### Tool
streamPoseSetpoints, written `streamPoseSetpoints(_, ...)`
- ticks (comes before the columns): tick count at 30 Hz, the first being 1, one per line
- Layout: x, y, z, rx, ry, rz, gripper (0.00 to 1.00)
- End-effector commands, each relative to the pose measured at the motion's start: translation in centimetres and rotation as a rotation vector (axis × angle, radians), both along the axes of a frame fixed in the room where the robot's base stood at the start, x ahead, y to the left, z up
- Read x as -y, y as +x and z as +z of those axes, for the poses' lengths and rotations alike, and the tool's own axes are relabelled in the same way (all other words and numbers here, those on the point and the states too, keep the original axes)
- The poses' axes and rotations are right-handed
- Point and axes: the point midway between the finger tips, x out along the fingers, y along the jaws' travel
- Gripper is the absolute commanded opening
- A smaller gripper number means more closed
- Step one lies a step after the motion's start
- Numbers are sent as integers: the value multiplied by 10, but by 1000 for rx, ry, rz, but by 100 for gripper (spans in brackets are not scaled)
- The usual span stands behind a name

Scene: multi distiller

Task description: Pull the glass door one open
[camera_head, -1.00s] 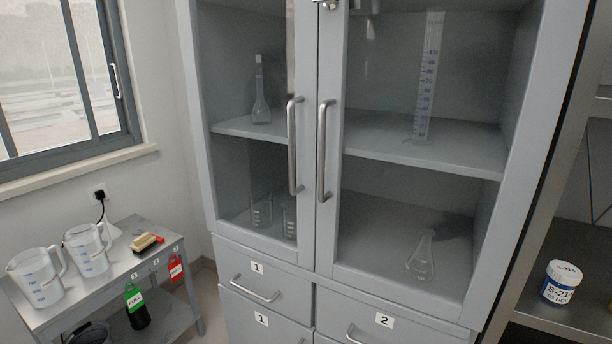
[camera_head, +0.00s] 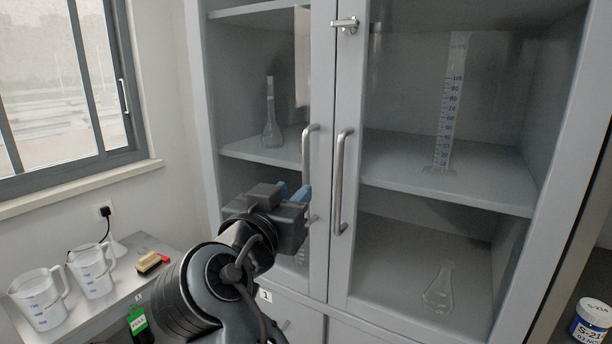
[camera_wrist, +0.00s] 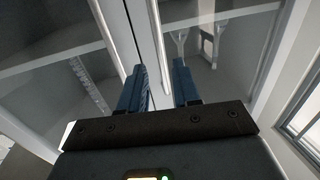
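The grey cabinet has two closed glass doors. I see no number on the doors themselves, but a drawer label "1" (camera_head: 265,296) sits below the left glass door (camera_head: 240,90). The left door's vertical metal handle (camera_head: 309,150) is beside the center seam, and the right door's handle (camera_head: 341,180) is just across it. My gripper (camera_head: 292,192) is in front of the left door, by the lower part of its handle, which it partly hides. In the wrist view, the two blue fingers (camera_wrist: 160,80) are apart.
A metal latch (camera_head: 344,25) is at the doors' upper seam. Glassware stands inside, including a graduated cylinder (camera_head: 449,105) and conical flask (camera_head: 440,288). A side table (camera_head: 70,322) with measuring jugs is at left, below a window (camera_head: 65,90). A jar (camera_head: 591,322) is at right.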

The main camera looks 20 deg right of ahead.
Motion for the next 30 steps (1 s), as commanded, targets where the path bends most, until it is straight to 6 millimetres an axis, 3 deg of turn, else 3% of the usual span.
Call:
streamPoseSetpoints(5, 7, 8, 8, 11, 9, -17, 32)
streamPoseSetpoints(18, 47, 52, 8, 10, 7, -14, 32)
streamPoseSetpoints(30, 52, 58, 6, 10, 8, -12, 31)
